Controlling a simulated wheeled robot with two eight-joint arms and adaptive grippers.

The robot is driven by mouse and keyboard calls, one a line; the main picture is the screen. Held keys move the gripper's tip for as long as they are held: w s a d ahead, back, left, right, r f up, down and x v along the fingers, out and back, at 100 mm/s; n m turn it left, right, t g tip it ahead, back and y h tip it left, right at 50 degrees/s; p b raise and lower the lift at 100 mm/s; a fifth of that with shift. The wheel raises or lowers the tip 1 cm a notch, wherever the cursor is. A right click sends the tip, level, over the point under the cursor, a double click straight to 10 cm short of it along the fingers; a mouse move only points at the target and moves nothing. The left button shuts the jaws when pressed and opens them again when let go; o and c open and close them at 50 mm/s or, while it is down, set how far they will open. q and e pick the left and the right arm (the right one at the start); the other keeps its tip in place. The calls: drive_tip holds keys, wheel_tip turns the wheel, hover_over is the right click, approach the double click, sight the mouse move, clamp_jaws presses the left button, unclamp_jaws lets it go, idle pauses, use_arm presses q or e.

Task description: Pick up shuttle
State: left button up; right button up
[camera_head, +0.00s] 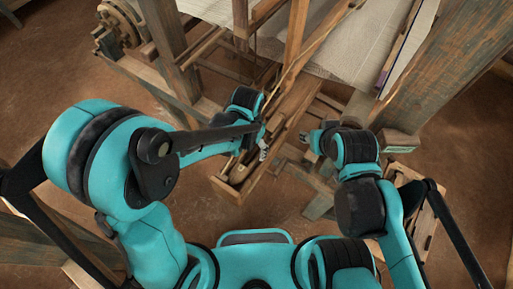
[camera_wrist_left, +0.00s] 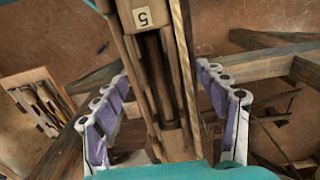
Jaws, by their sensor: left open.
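The loom's wooden shuttle box (camera_wrist_left: 127,50), marked with a 5, runs down the middle of the left wrist view. A long dark piece (camera_wrist_left: 158,75) lies in its trough, probably the shuttle; I cannot tell for certain. My left gripper (camera_wrist_left: 162,75) is open, its purple-padded fingers apart on both sides of the box. In the head view my left gripper (camera_head: 262,143) is over the box's near end, and the shuttle cannot be made out there. My right gripper (camera_head: 309,138) is right of the box; its jaws are too small to read.
White cloth (camera_head: 340,55) is stretched on the loom at the back. A thick wooden post (camera_head: 440,75) stands right. A wooden tray (camera_wrist_left: 20,96) with several wooden pieces lies on the floor. Beams surround the box; brown floor (camera_head: 50,85) is clear at left.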

sight(252, 154)
use_arm(q)
drive_tip(key=shift+d+f, duration=0.25)
drive_tip(key=shift+f, duration=0.35)
drive_tip(key=shift+d+f, duration=0.25)
drive_tip(key=shift+f, duration=0.65)
drive_tip(key=shift+a+f, duration=0.1)
drive_tip(key=shift+a, duration=0.05)
drive_tip(key=shift+w+a, duration=0.1)
drive_tip(key=c, duration=1.5)
